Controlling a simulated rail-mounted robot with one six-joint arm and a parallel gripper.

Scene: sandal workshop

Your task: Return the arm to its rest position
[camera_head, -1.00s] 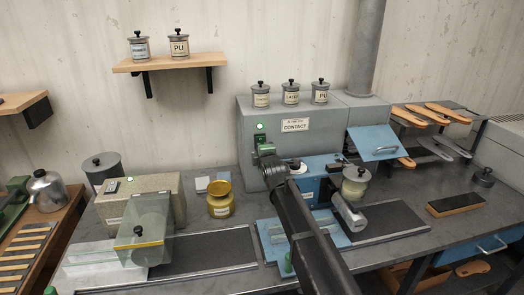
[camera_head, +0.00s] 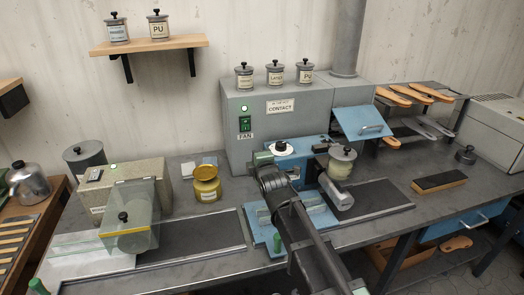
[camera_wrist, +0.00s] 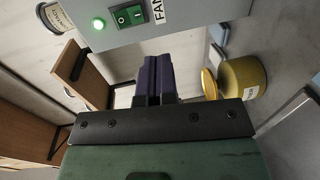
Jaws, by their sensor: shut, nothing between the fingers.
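My arm (camera_head: 300,225) reaches up from the lower right of the head view over the bench. My gripper (camera_head: 262,159) is at its far end, in front of the grey cabinet and below its green fan switch (camera_head: 245,124). In the wrist view my gripper (camera_wrist: 152,62) shows two dark fingers pressed together, with nothing between them. The fan switch (camera_wrist: 128,15) with a lit green lamp (camera_wrist: 98,23) beside it is at the top of that view. The fingertips appear clear of the switch.
A yellow jar (camera_head: 207,184) stands left of my gripper; it also shows in the wrist view (camera_wrist: 243,78). A blue machine (camera_head: 297,158) with a clear jar (camera_head: 341,163) is close on the right. A clear guarded box (camera_head: 130,218) stands left. Shelves hold jars above.

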